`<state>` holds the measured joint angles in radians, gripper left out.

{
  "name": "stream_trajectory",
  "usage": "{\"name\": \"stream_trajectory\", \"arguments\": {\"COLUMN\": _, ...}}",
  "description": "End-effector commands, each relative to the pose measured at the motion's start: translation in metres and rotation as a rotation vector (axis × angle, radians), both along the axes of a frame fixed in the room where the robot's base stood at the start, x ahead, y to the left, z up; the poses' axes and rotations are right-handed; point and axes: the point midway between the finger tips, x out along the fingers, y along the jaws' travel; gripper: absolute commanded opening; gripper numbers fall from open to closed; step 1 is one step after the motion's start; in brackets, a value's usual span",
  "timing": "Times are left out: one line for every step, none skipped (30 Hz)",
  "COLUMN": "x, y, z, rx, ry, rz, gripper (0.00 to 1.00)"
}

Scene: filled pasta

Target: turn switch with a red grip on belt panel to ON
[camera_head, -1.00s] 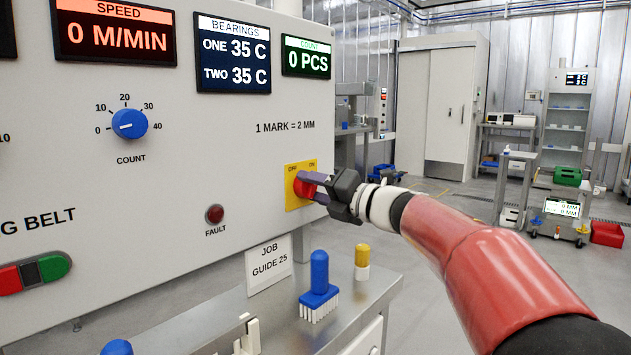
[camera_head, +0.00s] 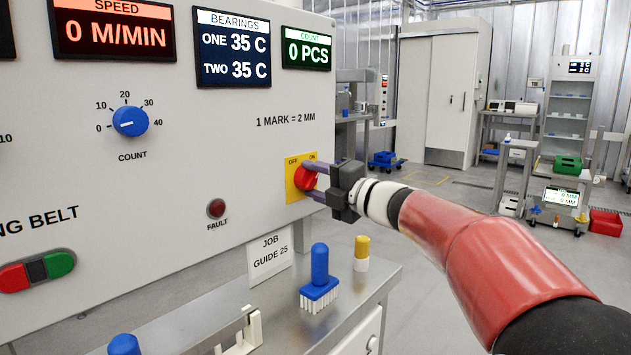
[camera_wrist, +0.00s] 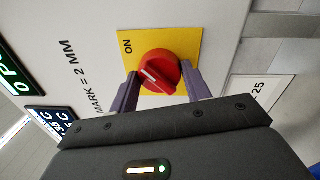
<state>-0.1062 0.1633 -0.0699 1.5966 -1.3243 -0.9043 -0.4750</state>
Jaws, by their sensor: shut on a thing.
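The switch's red grip (camera_head: 305,180) sits on a yellow plate (camera_head: 292,193) at the belt panel's lower right, with OFF at its upper left and ON at its upper right. My gripper (camera_head: 313,180) is shut on the red grip, one finger above and one below it. In the wrist view the red grip (camera_wrist: 160,66) shows between the two purple fingers (camera_wrist: 164,88). Its white mark slants from upper left to lower right there. The ON label (camera_wrist: 128,46) is visible in that view; OFF is hidden behind the gripper.
The belt panel (camera_head: 210,150) also carries a blue count knob (camera_head: 130,122), a fault lamp (camera_head: 216,208) and red and green buttons. Below, a metal bench (camera_head: 285,325) holds a blue brush (camera_head: 319,280) and a yellow-capped bottle (camera_head: 362,250).

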Motion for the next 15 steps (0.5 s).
{"name": "stream_trajectory", "arguments": {"x": 0.0003, "y": -0.0006, "z": 0.0, "rx": 0.002, "ry": 0.002, "rz": -0.002, "gripper": 0.25}}
{"name": "stream_trajectory", "arguments": {"x": 0.0004, "y": -0.0007, "z": -0.0001, "rx": 0.002, "ry": 0.002, "rz": -0.002, "gripper": 0.25}}
{"name": "stream_trajectory", "arguments": {"x": 0.0004, "y": -0.0007, "z": -0.0001, "rx": 0.002, "ry": 0.002, "rz": -0.002, "gripper": 0.25}}
{"name": "stream_trajectory", "arguments": {"x": 0.0004, "y": -0.0007, "z": -0.0001, "rx": 0.002, "ry": 0.002, "rz": -0.002, "gripper": 0.25}}
{"name": "stream_trajectory", "arguments": {"x": 0.0004, "y": -0.0007, "z": -0.0001, "rx": 0.002, "ry": 0.002, "rz": -0.002, "gripper": 0.25}}
{"name": "stream_trajectory", "arguments": {"x": 0.0004, "y": -0.0007, "z": -0.0001, "rx": 0.002, "ry": 0.002, "rz": -0.002, "gripper": 0.25}}
{"name": "stream_trajectory", "arguments": {"x": 0.0004, "y": -0.0007, "z": -0.0001, "rx": 0.002, "ry": 0.002, "rz": -0.002, "gripper": 0.25}}
{"name": "stream_trajectory", "arguments": {"x": 0.0004, "y": -0.0007, "z": -0.0001, "rx": 0.002, "ry": 0.002, "rz": -0.002, "gripper": 0.25}}
{"name": "stream_trajectory", "arguments": {"x": 0.0004, "y": -0.0007, "z": -0.0001, "rx": 0.002, "ry": 0.002, "rz": -0.002, "gripper": 0.53}}
{"name": "stream_trajectory", "arguments": {"x": 0.0004, "y": -0.0007, "z": -0.0001, "rx": 0.002, "ry": 0.002, "rz": -0.002, "gripper": 0.57}}
{"name": "stream_trajectory", "arguments": {"x": 0.0004, "y": -0.0007, "z": -0.0001, "rx": 0.002, "ry": 0.002, "rz": -0.002, "gripper": 0.61}}
{"name": "stream_trajectory", "arguments": {"x": 0.0003, "y": -0.0006, "z": -0.0001, "rx": 0.002, "ry": 0.001, "rz": -0.002, "gripper": 0.66}}
{"name": "stream_trajectory", "arguments": {"x": 0.0003, "y": -0.0006, "z": -0.0002, "rx": 0.001, "ry": 0.002, "rz": -0.001, "gripper": 0.69}}
{"name": "stream_trajectory", "arguments": {"x": 0.0003, "y": -0.0005, "z": -0.0002, "rx": 0.001, "ry": 0.002, "rz": -0.001, "gripper": 0.69}}
{"name": "stream_trajectory", "arguments": {"x": 0.0003, "y": -0.0005, "z": -0.0001, "rx": 0.001, "ry": 0.002, "rz": -0.001, "gripper": 0.69}}
